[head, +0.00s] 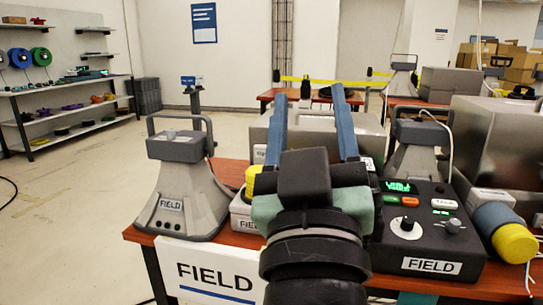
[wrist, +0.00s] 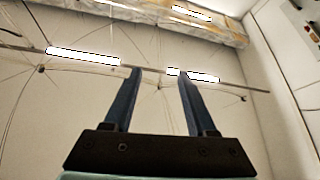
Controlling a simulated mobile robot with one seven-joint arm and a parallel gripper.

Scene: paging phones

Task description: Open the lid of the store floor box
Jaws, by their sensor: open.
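No box with a readable "store floor" label shows, so I cannot tell which box it is. A large grey metal box (head: 510,140) stands at the right, and a pale grey box (head: 256,135) is partly hidden behind my gripper. Another grey box (head: 450,84) stands on a table farther back. My gripper (head: 309,90) is raised in front of the near table with its two blue fingers apart and empty. In the wrist view my open gripper (wrist: 160,74) points at the ceiling, with nothing between the fingers.
The near table (head: 140,238) carries a "FIELD" sign (head: 215,272), a grey cone-shaped device (head: 180,190), a black console (head: 425,225) and a blue-yellow cylinder (head: 505,235). Shelves (head: 70,95) with spools line the left wall. The floor at left (head: 60,220) is mostly clear.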

